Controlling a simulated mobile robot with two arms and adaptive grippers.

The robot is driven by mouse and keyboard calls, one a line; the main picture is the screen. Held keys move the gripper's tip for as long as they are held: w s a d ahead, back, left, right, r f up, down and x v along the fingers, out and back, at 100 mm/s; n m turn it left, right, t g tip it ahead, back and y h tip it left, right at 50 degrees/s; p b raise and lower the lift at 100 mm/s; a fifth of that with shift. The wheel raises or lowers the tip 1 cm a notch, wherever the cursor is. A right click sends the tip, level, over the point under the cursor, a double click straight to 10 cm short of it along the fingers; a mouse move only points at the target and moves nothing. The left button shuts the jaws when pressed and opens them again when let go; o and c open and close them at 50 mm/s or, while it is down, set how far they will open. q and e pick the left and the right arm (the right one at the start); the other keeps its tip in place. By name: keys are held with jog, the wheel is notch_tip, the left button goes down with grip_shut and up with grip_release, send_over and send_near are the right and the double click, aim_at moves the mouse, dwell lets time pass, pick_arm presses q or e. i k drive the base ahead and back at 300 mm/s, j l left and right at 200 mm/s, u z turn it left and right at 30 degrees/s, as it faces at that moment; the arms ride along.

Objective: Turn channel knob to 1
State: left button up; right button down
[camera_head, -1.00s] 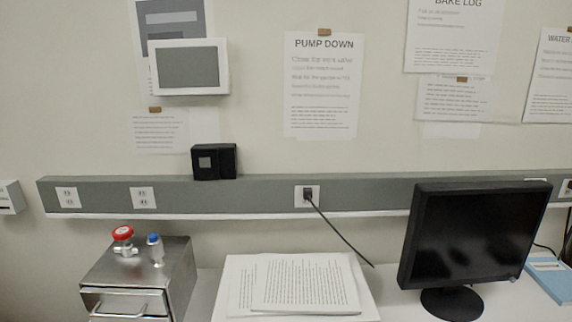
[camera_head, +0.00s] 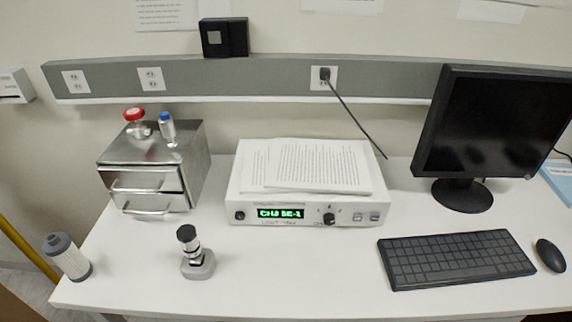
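The channel knob (camera_head: 329,219) is a small black knob on the front panel of a white controller box (camera_head: 292,211), to the right of its green display (camera_head: 280,213). The display text is small and seems to read "CH3 5E-1", though the channel digit is hard to make out. Another dark knob or socket (camera_head: 239,215) is at the panel's left end. The knob's pointer direction is too small to tell. Neither of my grippers shows in the head view.
Papers (camera_head: 304,166) lie on the box. A metal drawer unit (camera_head: 155,168) and a small black-topped device (camera_head: 194,253) stand to the left. A monitor (camera_head: 492,125), keyboard (camera_head: 455,258) and mouse (camera_head: 549,255) are to the right. The table (camera_head: 300,280) is clear before the box.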

aim_at(328, 218)
jog(key=i+l+u, duration=0.2)
jog(key=l, duration=0.15)
jog(key=l+u, duration=0.2)
jog(key=l, duration=0.15)
jog(key=i+l+u, duration=0.15)
jog(key=l, duration=0.2)
jog(key=k, duration=0.65)
jog(key=k+j+z, duration=0.15)
jog(key=j, duration=0.25)
jog(key=k+j+z, duration=0.15)
jog(key=k+j, duration=0.15)
jog(key=k+j+z, duration=0.2)
jog(key=j, duration=0.25)
